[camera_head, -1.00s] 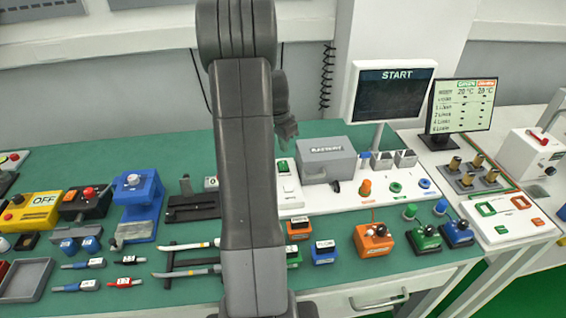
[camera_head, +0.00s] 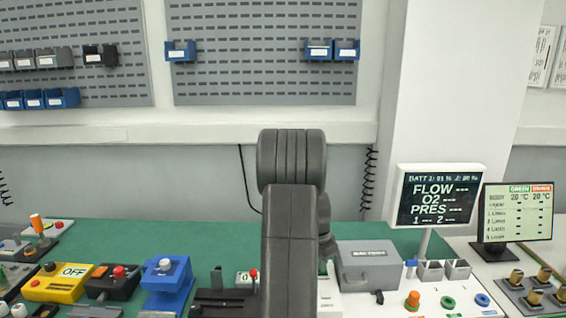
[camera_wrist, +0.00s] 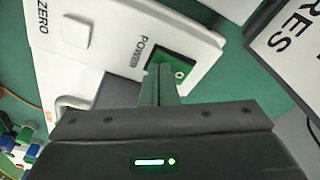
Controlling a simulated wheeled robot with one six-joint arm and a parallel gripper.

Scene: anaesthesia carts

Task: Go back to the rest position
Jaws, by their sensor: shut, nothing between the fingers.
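My gripper (camera_wrist: 161,80) is shut and empty in the wrist view. Its fingertips overlap the green power switch (camera_wrist: 182,66) on a white panel (camera_wrist: 115,30) marked POWER and ZERO. I cannot tell whether they touch it. In the head view my dark arm stands upright in the middle and hides most of the gripper. The white panel (camera_head: 328,297) is partly visible just right of the arm, beside the grey battery box (camera_head: 369,267).
A monitor (camera_head: 436,196) reading FLOW, O2, PRES and a second screen (camera_head: 516,212) stand at the right. A blue device (camera_head: 166,284) and a yellow OFF box (camera_head: 62,284) sit at the left. The green bench top (camera_head: 130,234) is clear at the back.

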